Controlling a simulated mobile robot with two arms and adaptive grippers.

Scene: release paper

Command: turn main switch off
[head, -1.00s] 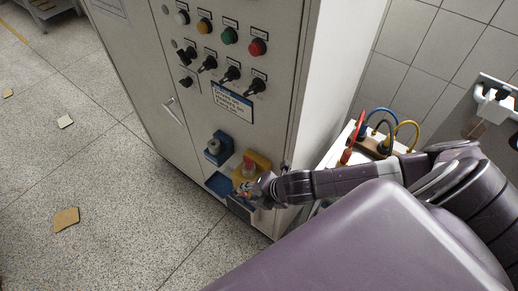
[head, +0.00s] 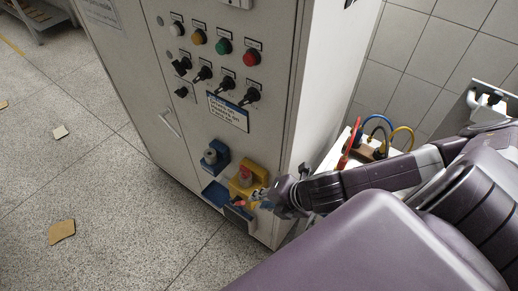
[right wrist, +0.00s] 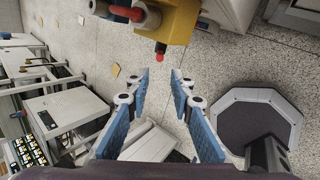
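The grey control cabinet (head: 150,80) has a yellow switch housing (head: 258,172) with a red knob (head: 245,174) low on its front. I take this as the main switch; its label is not readable. My right gripper (head: 258,199) is just below and right of the housing, apart from the knob as far as I can tell. In the right wrist view the gripper (right wrist: 161,82) is open and empty, its blue fingers spread. The yellow housing (right wrist: 178,22) and a red tip (right wrist: 160,48) are beyond the fingertips. My left gripper is not in view.
Black rotary switches (head: 227,84) and coloured buttons (head: 223,46) sit higher on the cabinet. A blue-based grey socket (head: 215,157) is left of the yellow housing. Coloured cables (head: 378,135) rise behind my right arm. Cardboard scraps (head: 62,231) lie on the open floor.

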